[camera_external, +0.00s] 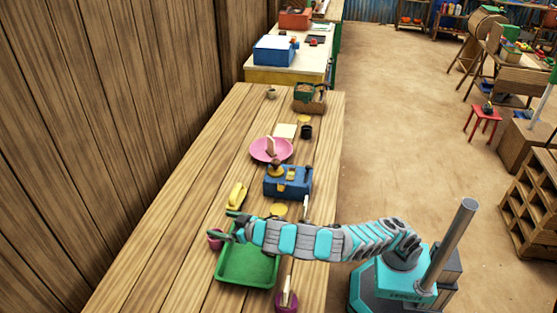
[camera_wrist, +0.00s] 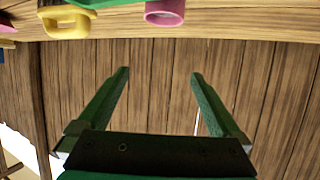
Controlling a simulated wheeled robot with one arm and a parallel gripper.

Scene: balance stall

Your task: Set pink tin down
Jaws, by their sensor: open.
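The pink tin (camera_external: 214,239) is on the wooden table, just left of the green tray (camera_external: 232,280) and outside it. In the wrist view the pink tin (camera_wrist: 165,13) shows at the top edge, partly cut off, with its round opening visible. My gripper (camera_external: 224,234) is close beside the tin in the external view and partly covers it. In the wrist view my gripper (camera_wrist: 158,76) has its two dark green fingers wide apart. Nothing is between them, and the tin lies beyond the fingertips, apart from them.
A yellow object (camera_external: 237,195) stands behind the tray; a yellow piece with a loop (camera_wrist: 66,24) shows in the wrist view. A blue box (camera_external: 288,183) and a pink bowl (camera_external: 269,150) stand further back. The plank wall (camera_external: 90,120) borders the table's left side.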

